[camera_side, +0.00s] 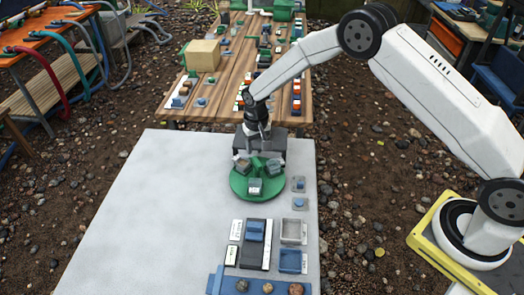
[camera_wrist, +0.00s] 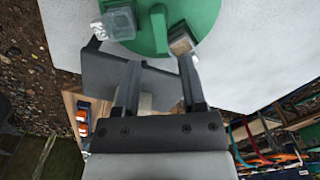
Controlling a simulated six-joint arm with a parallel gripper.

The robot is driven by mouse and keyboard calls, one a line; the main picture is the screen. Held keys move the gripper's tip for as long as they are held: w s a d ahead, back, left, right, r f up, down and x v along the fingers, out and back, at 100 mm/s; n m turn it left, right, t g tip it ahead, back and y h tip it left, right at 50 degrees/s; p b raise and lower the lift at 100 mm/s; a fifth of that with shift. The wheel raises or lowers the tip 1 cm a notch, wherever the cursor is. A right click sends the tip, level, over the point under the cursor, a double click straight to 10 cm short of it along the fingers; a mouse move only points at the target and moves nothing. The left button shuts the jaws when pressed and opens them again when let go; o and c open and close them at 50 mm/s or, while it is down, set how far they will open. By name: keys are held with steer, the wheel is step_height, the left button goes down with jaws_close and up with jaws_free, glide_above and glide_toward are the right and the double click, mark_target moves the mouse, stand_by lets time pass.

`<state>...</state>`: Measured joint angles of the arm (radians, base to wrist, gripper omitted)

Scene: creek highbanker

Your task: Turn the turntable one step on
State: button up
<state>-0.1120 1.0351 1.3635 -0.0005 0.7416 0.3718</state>
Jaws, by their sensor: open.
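The green turntable (camera_side: 238,186) lies on the pale slab (camera_side: 150,200). It carries small greyish cups or blocks around a raised green centre piece; one block (camera_side: 254,186) is at the front. In the wrist view the turntable (camera_wrist: 205,12) is at the top, with its upright green handle (camera_wrist: 159,28), a clear block (camera_wrist: 118,22) and a brownish block (camera_wrist: 180,42). My gripper (camera_wrist: 158,58) is open with nothing between its fingers. Its right finger tip overlaps the brownish block's edge in the picture; I cannot tell whether they touch. In the side view my gripper (camera_side: 260,132) is at the turntable's far side.
A dark grey box (camera_side: 273,149) stands behind the turntable, close to my gripper. Two small grey plates (camera_side: 299,184) with blue pieces lie to its right. A grey-and-blue slider unit (camera_side: 255,245) and trays (camera_side: 290,261) are in front. The slab's left part is clear.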

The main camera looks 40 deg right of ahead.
mark_target(256, 161)
steer(key=shift+f, duration=3)
jaws_close()
steer(key=shift+n, duration=3)
steer(key=shift+a, duration=0.1)
